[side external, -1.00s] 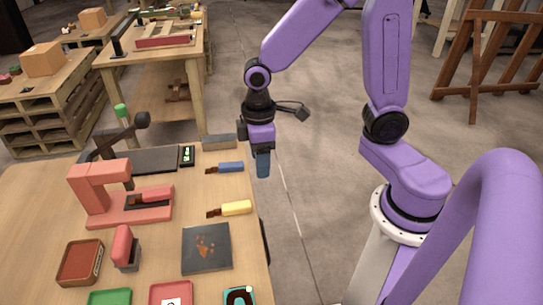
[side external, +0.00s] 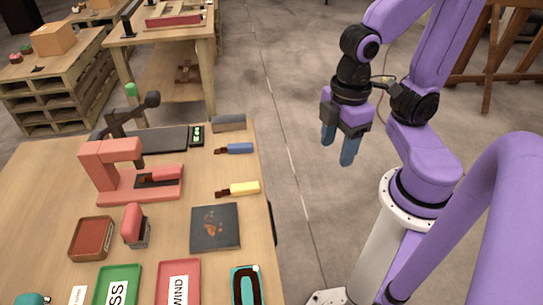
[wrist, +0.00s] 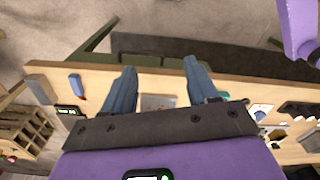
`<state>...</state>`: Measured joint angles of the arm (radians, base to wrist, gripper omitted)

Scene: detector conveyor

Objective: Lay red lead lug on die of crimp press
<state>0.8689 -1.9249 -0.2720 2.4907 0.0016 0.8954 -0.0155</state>
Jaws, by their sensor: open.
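The red crimp press (side external: 112,163) stands at the left of the wooden bench in the side view. On its base, below the press head, lies a dark brown-tipped piece with a red body (side external: 168,181). It looks like the red lead lug, though it blends with the red base and its exact seating on the die cannot be told. My gripper (side external: 337,152) is open and empty, with blue fingers, in the air right of the bench and well apart from the press. The wrist view shows the open fingers (wrist: 160,70) with nothing held between them.
A blue lug (side external: 238,149) and a yellow lug (side external: 245,188) lie near the bench's right edge. A dark square plate (side external: 215,228), a brown-red tray (side external: 91,239), a green tray (side external: 117,287) and a red tray (side external: 178,285) sit nearer the camera.

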